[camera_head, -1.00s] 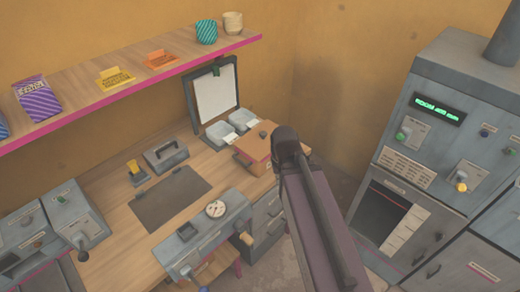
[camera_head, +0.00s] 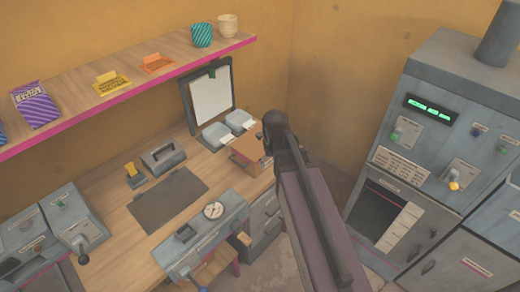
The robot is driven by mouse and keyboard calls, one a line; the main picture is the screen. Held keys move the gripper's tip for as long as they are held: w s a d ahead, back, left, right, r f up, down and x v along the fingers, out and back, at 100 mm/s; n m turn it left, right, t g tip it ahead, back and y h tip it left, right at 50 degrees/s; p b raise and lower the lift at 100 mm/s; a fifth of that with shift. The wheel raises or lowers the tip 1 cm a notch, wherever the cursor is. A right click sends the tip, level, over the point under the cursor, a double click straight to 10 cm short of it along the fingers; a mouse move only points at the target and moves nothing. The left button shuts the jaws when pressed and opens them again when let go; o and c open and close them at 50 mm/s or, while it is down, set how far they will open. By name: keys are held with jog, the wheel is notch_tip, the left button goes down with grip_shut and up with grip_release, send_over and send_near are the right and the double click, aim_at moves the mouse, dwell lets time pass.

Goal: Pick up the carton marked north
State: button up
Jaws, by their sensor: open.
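No lettering that reads "north" can be made out in this view. A purple striped carton (camera_head: 36,103) stands at the left of the wall shelf, its label too small to read. A blue thing (camera_head: 3,128) beside it is cut off by the left edge. My arm rises from the bottom to a dark joint in front of the bench's right end. My gripper does not show clearly; it seems hidden behind the arm or out of frame.
The wall shelf (camera_head: 75,104) also holds a yellow card, an orange card, a teal cup (camera_head: 202,35) and a beige cup (camera_head: 228,26). The bench below carries a dark mat (camera_head: 168,200), grey trays, a brown box (camera_head: 247,150) and a dial press (camera_head: 205,235). A grey machine (camera_head: 430,150) stands right.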

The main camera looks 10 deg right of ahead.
notch_tip(320, 180, up, 7)
jog(key=n+p, duration=0.2)
jog(key=p, duration=0.4)
send_over(259, 134)
jog(key=shift+s+d+f, duration=0.1)
jog(key=shift+s+d, duration=0.05)
jog(key=shift+s, duration=0.1)
jog(key=shift+f, duration=0.1)
notch_tip(259, 134, down, 8)
jog(key=b, duration=0.8)
jog(key=shift+f+b, duration=0.25)
jog(key=shift+b, duration=0.1)
jog(key=shift+f, duration=0.1)
jog(key=shift+w+f+b, duration=0.2)
jog(key=shift+f+b, duration=2.3)
jog(key=shift+b, duration=0.05)
grip_shut()
